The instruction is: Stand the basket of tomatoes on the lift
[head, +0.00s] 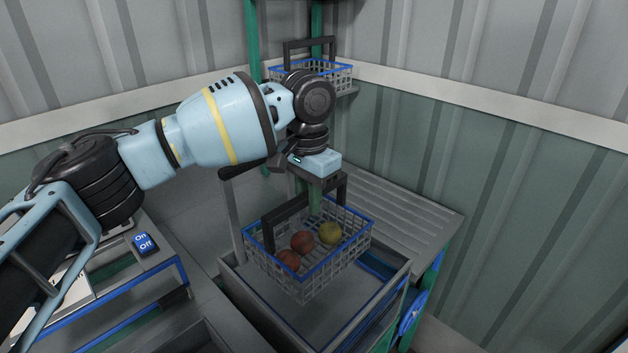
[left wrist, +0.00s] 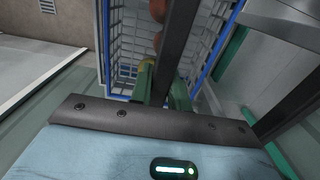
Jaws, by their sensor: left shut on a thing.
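The basket of tomatoes (head: 308,282) is a grey wire basket with a blue rim and a dark upright handle, holding two red tomatoes and one yellowish one. My left gripper (head: 315,201) is above it, its green fingers shut on the handle. The left wrist view shows the handle (left wrist: 178,45) between the fingers and the basket's blue rim (left wrist: 211,56) beyond. The basket is upright, over a grey open-topped box (head: 250,300); I cannot tell whether it touches the floor of it. Which structure is the lift is not clear. My right gripper is not in view.
A second blue-rimmed basket (head: 338,77) stands on a shelf between green posts (head: 252,40) at the back. A slatted grey bench (head: 415,219) lies right of the held basket. A blue On/Off switch (head: 145,244) is on a bench at left. Corrugated walls close the back and right.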

